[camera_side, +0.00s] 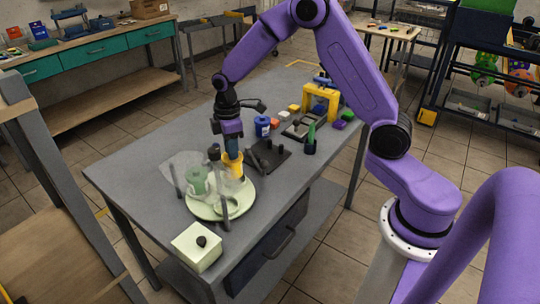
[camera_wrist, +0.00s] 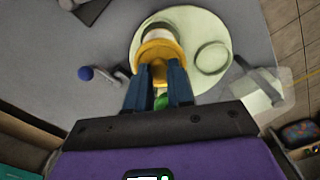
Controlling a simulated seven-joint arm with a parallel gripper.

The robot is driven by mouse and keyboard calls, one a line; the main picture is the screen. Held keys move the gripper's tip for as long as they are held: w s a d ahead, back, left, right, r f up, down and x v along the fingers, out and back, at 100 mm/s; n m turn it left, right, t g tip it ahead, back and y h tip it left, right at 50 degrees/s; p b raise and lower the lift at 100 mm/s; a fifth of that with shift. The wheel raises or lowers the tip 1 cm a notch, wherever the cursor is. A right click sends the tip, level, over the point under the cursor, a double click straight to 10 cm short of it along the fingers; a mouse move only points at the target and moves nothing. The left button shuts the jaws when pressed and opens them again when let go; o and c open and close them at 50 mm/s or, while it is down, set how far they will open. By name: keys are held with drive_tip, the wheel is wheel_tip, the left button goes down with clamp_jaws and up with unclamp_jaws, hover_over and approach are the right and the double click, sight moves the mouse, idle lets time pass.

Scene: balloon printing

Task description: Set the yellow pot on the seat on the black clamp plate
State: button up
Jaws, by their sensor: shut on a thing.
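The yellow pot (camera_side: 235,168) is between the fingers of my gripper (camera_side: 232,152), at the back edge of a round pale green plate (camera_side: 240,206). In the wrist view my gripper (camera_wrist: 160,84) is shut on the near side of the yellow pot (camera_wrist: 160,50), and the pot overlaps the pale green plate (camera_wrist: 207,28). I cannot tell whether the pot touches the plate. The black clamp plate (camera_side: 272,158) lies flat on the table just right of my gripper, with small black upright parts on it. Its seat is too small to make out.
A green cup (camera_side: 196,182) and grey uprights stand on or around the pale green plate. A cream box with a black knob (camera_side: 197,247) is at the table's front. A blue tin (camera_side: 262,126), dark green bottle (camera_side: 310,140) and yellow frame (camera_side: 322,100) stand behind and right.

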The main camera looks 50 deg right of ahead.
drive_tip(key=shift+r, duration=2.35)
drive_tip(key=shift+d, duration=0.1)
drive_tip(key=d, duration=1.7)
drive_tip(key=shift+d, duration=0.4)
wheel_tip(320, 180, down, 7)
drive_tip(key=shift+r, duration=0.2)
idle(0.7)
drive_tip(key=shift+f, duration=0.8)
idle(1.4)
